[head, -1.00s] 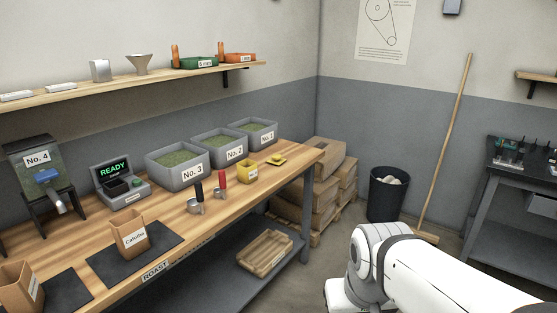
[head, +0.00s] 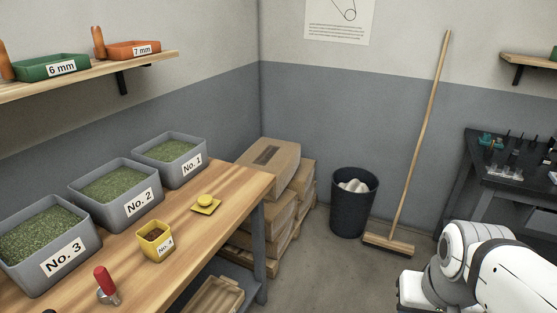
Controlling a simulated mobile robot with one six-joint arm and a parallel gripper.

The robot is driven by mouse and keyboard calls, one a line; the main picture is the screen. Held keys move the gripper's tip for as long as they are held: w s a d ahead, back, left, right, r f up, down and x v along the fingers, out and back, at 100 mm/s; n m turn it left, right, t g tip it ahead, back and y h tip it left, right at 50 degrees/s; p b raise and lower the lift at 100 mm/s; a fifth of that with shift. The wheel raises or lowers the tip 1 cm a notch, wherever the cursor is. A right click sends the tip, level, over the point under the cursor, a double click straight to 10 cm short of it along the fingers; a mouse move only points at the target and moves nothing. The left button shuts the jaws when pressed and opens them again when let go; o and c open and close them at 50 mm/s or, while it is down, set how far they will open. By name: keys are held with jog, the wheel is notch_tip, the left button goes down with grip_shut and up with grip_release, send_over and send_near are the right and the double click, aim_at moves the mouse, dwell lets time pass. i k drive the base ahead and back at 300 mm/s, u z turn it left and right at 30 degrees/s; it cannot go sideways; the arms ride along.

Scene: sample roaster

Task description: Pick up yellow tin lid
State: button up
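The yellow tin lid (head: 206,203) lies on the wooden bench near its right end, a flat square with a round raised knob on top. The open yellow tin (head: 156,241), labelled No. 4 and holding brown contents, stands to its left and nearer the front edge. The lid is apart from the tin, with nothing on it. My arm shows at the lower right, away from the bench over the floor. My gripper is not in view.
Grey bins No. 1 (head: 170,160), No. 2 (head: 115,194) and No. 3 (head: 49,241) line the back of the bench. A red-handled scoop (head: 106,285) lies near the front. Boxes (head: 269,166), a black bin (head: 353,203) and a broom (head: 419,150) stand beyond the bench end.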

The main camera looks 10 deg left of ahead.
aim_at(205, 204)
jog(key=u, duration=0.15)
jog(key=i, duration=1.5)
jog(key=u, duration=0.95)
jog(key=i, duration=0.55)
jog(key=u, duration=0.3)
jog(key=k, duration=0.7)
jog(key=u, duration=0.2)
jog(key=i, duration=0.7)
jog(key=z, duration=0.05)
